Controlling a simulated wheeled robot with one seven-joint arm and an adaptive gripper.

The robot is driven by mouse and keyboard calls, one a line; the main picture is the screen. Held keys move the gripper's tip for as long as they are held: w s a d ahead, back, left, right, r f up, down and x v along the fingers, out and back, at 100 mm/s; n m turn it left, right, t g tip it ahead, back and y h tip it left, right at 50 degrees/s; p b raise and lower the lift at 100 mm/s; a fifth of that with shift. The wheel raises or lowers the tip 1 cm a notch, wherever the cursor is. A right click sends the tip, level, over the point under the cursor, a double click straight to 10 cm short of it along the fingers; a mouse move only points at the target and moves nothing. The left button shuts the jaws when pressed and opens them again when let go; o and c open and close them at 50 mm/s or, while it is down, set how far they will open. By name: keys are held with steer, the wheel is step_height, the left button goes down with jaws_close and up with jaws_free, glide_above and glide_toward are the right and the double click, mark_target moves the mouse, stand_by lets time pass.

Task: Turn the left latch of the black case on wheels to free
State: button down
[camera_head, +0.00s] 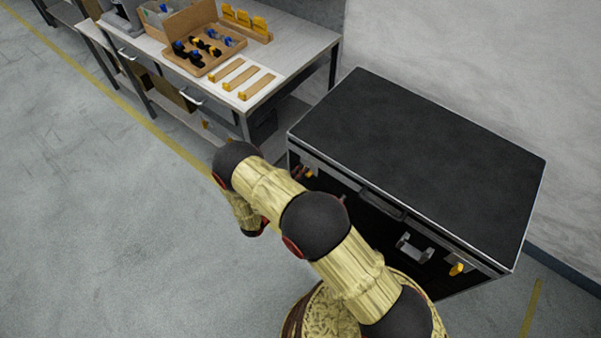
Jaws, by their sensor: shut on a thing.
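The black case on wheels (420,150) stands at the right, its lid closed and its latched front facing my arm. The left latch (309,174) shows as a small yellow bit near the front's left end, under the lid edge. The tip of my gripper (301,172) is at this latch and shut on it. Most of the gripper is hidden behind my arm, and the latch's exact angle is too small to tell. The right latch (457,269) has a yellow knob and stands free near the right end of the front.
A workbench (290,60) stands behind left, with a wooden tray (217,62) of small parts. A wall backs the case. The floor at left is clear.

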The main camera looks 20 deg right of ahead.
steer(key=shift+w+a+n, duration=0.1)
steer(key=shift+n, duration=0.2)
steer(key=c, duration=1.9)
jaws_free()
steer(key=shift+o, duration=0.3)
steer(key=v, duration=1.2)
